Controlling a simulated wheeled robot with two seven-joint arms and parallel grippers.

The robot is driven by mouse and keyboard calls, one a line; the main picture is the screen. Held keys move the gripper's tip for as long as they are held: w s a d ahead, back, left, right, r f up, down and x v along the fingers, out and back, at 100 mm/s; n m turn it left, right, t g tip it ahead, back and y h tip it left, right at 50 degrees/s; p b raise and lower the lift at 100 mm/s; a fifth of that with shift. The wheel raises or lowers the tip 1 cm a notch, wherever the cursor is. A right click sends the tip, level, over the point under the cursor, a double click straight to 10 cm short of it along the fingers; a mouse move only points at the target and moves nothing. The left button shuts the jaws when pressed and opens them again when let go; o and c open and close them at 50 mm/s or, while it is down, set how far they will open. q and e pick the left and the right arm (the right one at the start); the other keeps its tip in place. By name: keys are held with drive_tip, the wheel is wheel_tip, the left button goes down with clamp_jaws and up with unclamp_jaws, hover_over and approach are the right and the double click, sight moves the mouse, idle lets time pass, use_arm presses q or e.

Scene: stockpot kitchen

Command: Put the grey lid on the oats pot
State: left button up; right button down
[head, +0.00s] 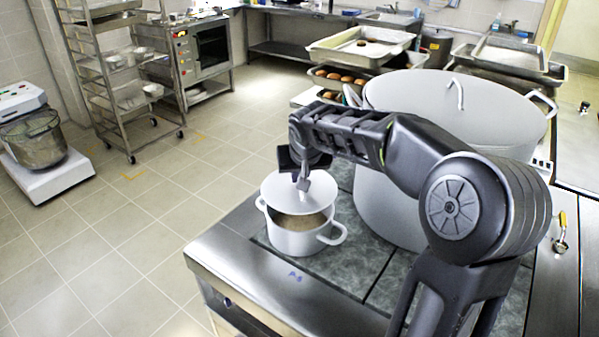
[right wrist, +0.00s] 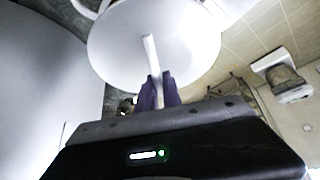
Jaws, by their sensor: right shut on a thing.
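The oats pot (head: 290,243) is a small white two-handled pot standing on the dark stone-like top of the counter, with tan oats (head: 300,222) showing at its front. My right gripper (head: 303,178) is shut on the handle of the grey lid (head: 282,193). The lid is above the pot and looks tilted, covering the back of the opening from this view. I cannot tell whether its edge touches the rim. In the right wrist view the lid (right wrist: 120,45) is a pale disc, its upright handle between the fingers (right wrist: 157,92). My left gripper is not in view.
A ladle-like tool (head: 562,235) lies at the right. Open floor is on the left, past the counter edge (head: 235,275).

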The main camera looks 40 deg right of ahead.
wheel_tip(320, 180, down, 3)
drive_tip(key=shift+f+b, duration=0.1)
drive_tip(key=shift+b, duration=0.8)
drive_tip(key=shift+f+b, duration=0.6)
drive_tip(key=shift+b, duration=0.1)
drive_tip(key=shift+s+f+b, duration=0.1)
drive_tip(key=shift+f+b, duration=0.1)
drive_tip(key=shift+b, duration=0.4)
drive_tip(key=shift+f, duration=0.1)
idle(0.4)
drive_tip(key=shift+f+b, duration=0.25)
drive_tip(key=shift+b, duration=0.2)
idle(0.3)
drive_tip(key=c, duration=1.4)
unclamp_jaws()
drive_tip(key=shift+c, duration=0.2)
